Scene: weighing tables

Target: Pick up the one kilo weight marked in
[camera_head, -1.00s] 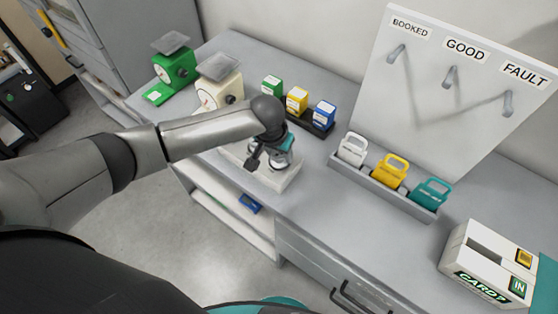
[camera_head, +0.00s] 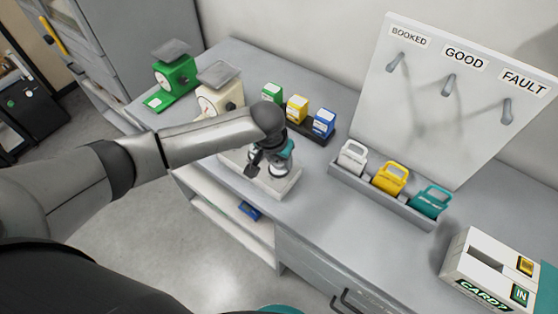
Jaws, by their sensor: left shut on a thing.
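My left gripper (camera_head: 268,170) points down at the pale weight tray (camera_head: 288,188) on the table's front edge. It is shut on a silvery metal weight (camera_head: 281,167), which is mostly hidden by the hand. I cannot tell whether the weight still touches the tray, and no marking on it can be read. My arm covers the tray's back and left parts. My right gripper is out of view.
A green scale (camera_head: 177,74) and a cream scale (camera_head: 207,103) stand at the back left. A white card box (camera_head: 462,266) stands at right.

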